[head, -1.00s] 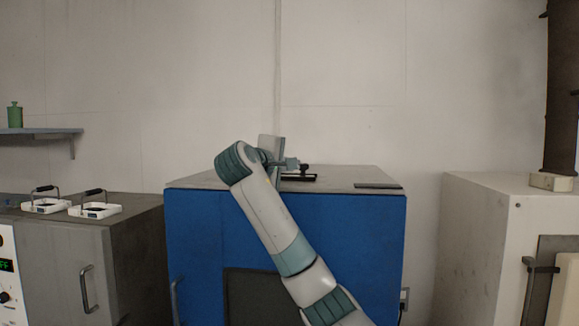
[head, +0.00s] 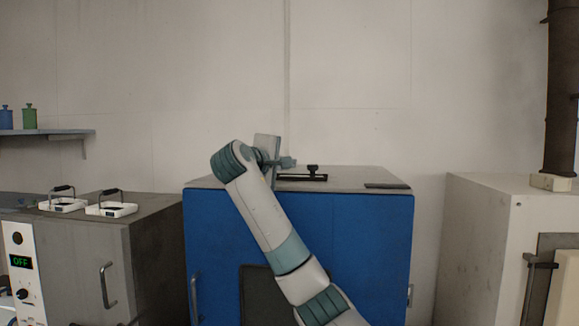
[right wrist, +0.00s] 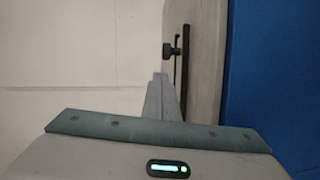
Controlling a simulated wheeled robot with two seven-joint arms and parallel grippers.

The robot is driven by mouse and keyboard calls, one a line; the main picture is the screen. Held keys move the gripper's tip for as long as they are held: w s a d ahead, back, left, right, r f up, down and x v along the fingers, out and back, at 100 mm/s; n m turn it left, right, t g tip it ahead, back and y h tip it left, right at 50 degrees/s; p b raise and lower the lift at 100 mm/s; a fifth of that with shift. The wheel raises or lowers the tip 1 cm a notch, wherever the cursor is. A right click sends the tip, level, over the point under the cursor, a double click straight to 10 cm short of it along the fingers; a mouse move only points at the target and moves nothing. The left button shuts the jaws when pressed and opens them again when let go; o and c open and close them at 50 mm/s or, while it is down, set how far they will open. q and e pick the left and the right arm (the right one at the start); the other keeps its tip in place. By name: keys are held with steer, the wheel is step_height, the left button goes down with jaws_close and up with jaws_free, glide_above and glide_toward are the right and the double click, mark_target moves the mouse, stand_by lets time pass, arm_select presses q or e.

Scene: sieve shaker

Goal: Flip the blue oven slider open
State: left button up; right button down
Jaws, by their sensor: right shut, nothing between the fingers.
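The blue oven (head: 350,240) stands in the middle of the head view with a grey top. Its slider is a black knob (head: 313,170) on a dark track (head: 300,178) on that top. The knob sits right of the middle of the visible track. My right gripper (head: 290,162) is shut and empty, just left of the knob with a small gap. In the right wrist view the knob (right wrist: 168,51) and track (right wrist: 183,70) show beyond the closed fingers (right wrist: 160,78). My left gripper is out of view.
A grey oven (head: 150,250) with two white trays (head: 111,209) on top stands at the left. A white cabinet (head: 480,240) stands at the right. A flat dark plate (head: 387,186) lies on the blue oven's top right. The wall is close behind.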

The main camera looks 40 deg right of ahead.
steer(key=shift+s+a+f+b, duration=0.25)
steer(key=shift+a+b, duration=0.2)
steer(key=shift+b, duration=0.05)
steer(key=b+v, duration=0.3)
steer(key=v, duration=0.4)
steer(key=shift+r+b, duration=0.3)
steer(key=shift+b, duration=0.05)
steer(key=shift+a+f, duration=0.1)
